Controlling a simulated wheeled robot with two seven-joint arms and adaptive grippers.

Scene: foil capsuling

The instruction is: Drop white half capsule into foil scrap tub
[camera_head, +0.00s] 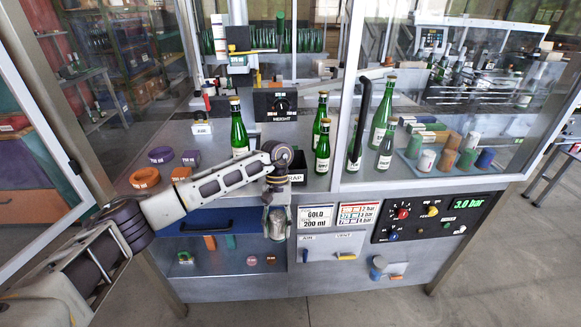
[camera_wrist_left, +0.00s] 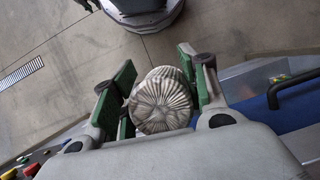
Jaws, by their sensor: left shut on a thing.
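My left gripper (camera_head: 277,218) hangs pointing down in front of the machine's front face, just below the worktop edge. In the left wrist view its green-padded fingers close on both sides of a whitish, pleated, round-topped capsule (camera_wrist_left: 162,102). The capsule's lower part is hidden, so I cannot tell its full length. A black tub (camera_head: 297,178) with a label ending in "RAP" stands at the worktop's front edge, above and slightly right of the gripper. My wrist partly covers the tub, and its inside does not show. My right gripper is not in view.
Glass panes and a metal post (camera_head: 350,90) bound the opening on the right. A control panel (camera_head: 430,215) is at lower right.

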